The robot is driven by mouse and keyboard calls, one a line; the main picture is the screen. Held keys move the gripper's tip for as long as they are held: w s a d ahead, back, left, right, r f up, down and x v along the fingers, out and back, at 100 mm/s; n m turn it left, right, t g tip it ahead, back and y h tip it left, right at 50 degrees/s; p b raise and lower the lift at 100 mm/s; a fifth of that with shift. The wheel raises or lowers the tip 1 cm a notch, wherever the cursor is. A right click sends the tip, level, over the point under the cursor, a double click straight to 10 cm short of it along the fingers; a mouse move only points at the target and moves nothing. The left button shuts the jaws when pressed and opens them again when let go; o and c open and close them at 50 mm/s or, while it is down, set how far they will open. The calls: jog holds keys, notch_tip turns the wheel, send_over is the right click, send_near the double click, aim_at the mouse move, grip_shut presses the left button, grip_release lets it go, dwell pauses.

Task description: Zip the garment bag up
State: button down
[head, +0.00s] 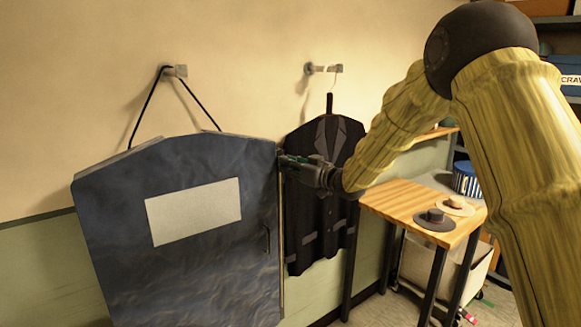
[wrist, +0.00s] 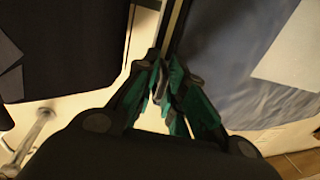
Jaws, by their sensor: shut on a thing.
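The dark blue garment bag (head: 190,265) hangs by a black cord from a wall hook, with a pale blank panel on its front. A pale zip track (head: 282,250) runs down its right edge. My gripper (head: 282,162) is at the upper end of that edge. In the wrist view the bag (wrist: 225,70) is on the right, the zip track (wrist: 172,28) is in the middle, and my green-sided fingers (wrist: 165,70) are closed together at the track. They are shut on the zip pull, which the fingertips hide. A small dark handle (head: 267,240) is on the bag's front, below my gripper.
A black jacket (head: 322,205) hangs from a second hook (head: 322,69) just right of the bag, close behind my gripper. A wooden table (head: 400,200) with two hats (head: 435,219) stands further right. Shelves fill the right edge.

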jog(key=c, duration=1.6)
grip_release()
jog(key=shift+s+a+r, duration=0.1)
jog(key=shift+a+r, duration=0.2)
jog(key=shift+r, duration=0.05)
jog(key=shift+d+f, duration=0.15)
jog(key=shift+d, duration=0.15)
jog(key=v, duration=1.1)
jog(key=shift+s+d, duration=0.25)
